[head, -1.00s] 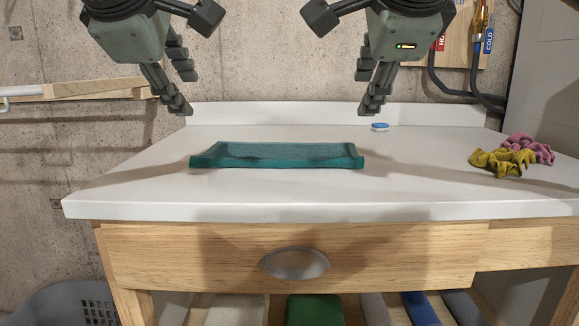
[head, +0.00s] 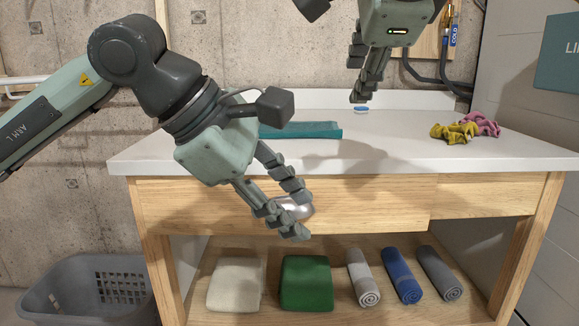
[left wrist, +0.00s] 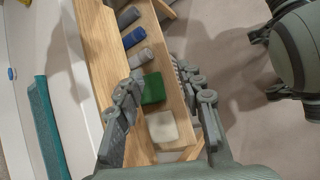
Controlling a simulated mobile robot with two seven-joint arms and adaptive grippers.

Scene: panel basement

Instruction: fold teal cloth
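The teal cloth (head: 308,130) lies on the white worktop as a flat, wide strip; its left part is hidden behind my left arm in the head view. It also shows at the left of the left wrist view (left wrist: 44,125). My left gripper (head: 303,214) is open and empty, in front of the drawer and lower than the worktop, apart from the cloth. Its spread fingers show in the left wrist view (left wrist: 165,108). My right gripper (head: 357,80) appears open and empty, above the back of the worktop, to the right of the cloth.
The drawer handle (head: 303,206) is partly hidden behind my left fingers. A lower shelf holds a cream cloth (head: 236,284), a green cloth (head: 306,283) and several rolled cloths (head: 403,275). Yellow (head: 452,132) and pink (head: 484,123) crumpled cloths lie at right. A grey basket (head: 92,292) stands at left.

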